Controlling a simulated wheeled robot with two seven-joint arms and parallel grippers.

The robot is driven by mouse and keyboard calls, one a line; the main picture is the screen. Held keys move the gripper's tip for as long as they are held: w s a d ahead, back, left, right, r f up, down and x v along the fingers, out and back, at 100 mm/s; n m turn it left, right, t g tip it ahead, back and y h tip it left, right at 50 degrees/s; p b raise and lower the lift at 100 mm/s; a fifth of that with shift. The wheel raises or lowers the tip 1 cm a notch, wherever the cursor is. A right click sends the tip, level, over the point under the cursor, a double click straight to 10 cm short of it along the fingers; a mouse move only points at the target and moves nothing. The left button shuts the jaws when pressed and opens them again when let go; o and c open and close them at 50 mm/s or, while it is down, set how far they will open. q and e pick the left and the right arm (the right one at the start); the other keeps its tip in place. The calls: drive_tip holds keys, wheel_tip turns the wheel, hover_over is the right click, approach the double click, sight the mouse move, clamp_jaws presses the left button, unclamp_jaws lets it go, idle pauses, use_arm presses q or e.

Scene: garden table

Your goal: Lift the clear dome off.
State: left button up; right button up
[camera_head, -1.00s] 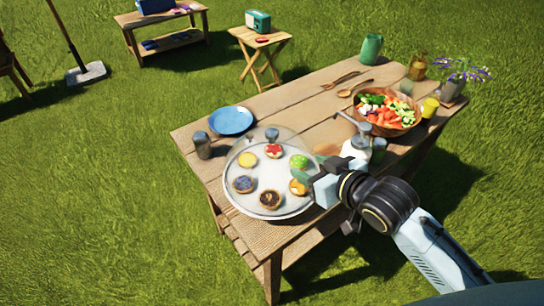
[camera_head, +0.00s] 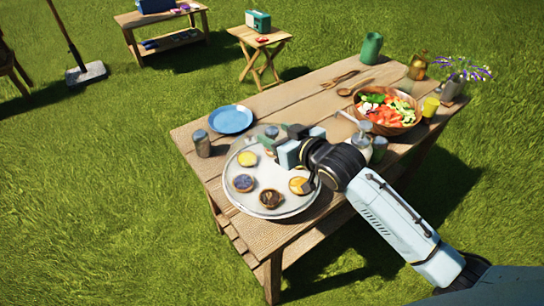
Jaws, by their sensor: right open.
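The clear dome (camera_head: 246,143) covers a round white tray (camera_head: 254,211) near the left end of the wooden table. Several small tarts, such as a dark one (camera_head: 270,199) and a yellow one (camera_head: 248,158), show through it. The dome's grey knob (camera_head: 271,131) stands at its top. My right gripper (camera_head: 277,142) is open, with its fingers close to the knob from the right. I cannot tell whether it touches the knob. The gripper hides some tarts. My left gripper is not in view.
A blue plate (camera_head: 231,120) and a dark shaker (camera_head: 202,144) stand left of the dome. The table's middle planks (camera_head: 300,100) are clear.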

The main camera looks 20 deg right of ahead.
drive_tip(key=shift+x, duration=1.35)
drive_tip(key=shift+c, duration=0.4)
clamp_jaws()
